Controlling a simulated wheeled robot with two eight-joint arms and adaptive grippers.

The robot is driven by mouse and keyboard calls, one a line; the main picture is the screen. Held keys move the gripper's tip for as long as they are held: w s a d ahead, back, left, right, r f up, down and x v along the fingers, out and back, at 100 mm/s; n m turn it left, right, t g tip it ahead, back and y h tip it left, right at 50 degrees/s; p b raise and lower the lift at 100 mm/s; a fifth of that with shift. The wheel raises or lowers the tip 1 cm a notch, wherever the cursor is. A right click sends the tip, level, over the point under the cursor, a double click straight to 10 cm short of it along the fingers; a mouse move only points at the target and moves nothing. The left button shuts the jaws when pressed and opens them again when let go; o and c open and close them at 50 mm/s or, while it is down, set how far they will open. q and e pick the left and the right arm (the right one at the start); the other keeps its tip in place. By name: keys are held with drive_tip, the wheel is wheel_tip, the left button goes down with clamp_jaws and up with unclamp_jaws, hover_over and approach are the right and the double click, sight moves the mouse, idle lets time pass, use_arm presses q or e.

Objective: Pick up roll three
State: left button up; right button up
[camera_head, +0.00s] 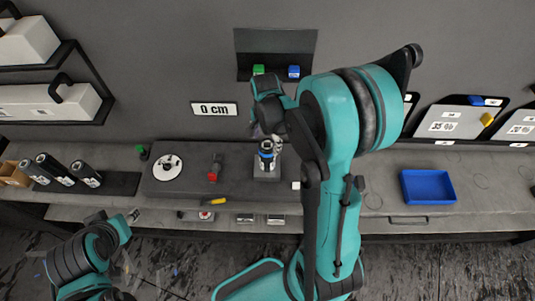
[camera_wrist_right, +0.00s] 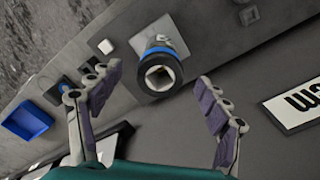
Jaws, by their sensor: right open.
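A separate dark cylinder with a blue ring (camera_head: 267,156) stands on a small grey plate at mid-bench. In the right wrist view this cylinder (camera_wrist_right: 159,72) shows a square hole in its end. My right gripper (camera_wrist_right: 156,76) is open, its two fingers spread on either side of the cylinder, with visible gaps. In the head view my right arm partly covers this spot. My left gripper (camera_head: 131,216) is low at the left, in front of the bench, its jaws unclear.
A blue tray (camera_head: 428,187) stands on the bench at right. A white disc (camera_head: 167,168) and a red item (camera_head: 214,170) lie left of the cylinder. A "0 cm" sign (camera_head: 214,109) is on the wall. A back panel (camera_head: 275,48) carries green and blue blocks.

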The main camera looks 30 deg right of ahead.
sight(267, 156)
drive_tip(key=f, duration=0.3)
drive_tip(key=d+f, duration=0.1)
drive_tip(key=f, duration=0.1)
drive_tip(key=shift+w, duration=0.25)
drive_tip(key=shift+s+a, duration=0.1)
drive_tip(key=shift+a, duration=0.05)
drive_tip(key=c, duration=0.3)
clamp_jaws()
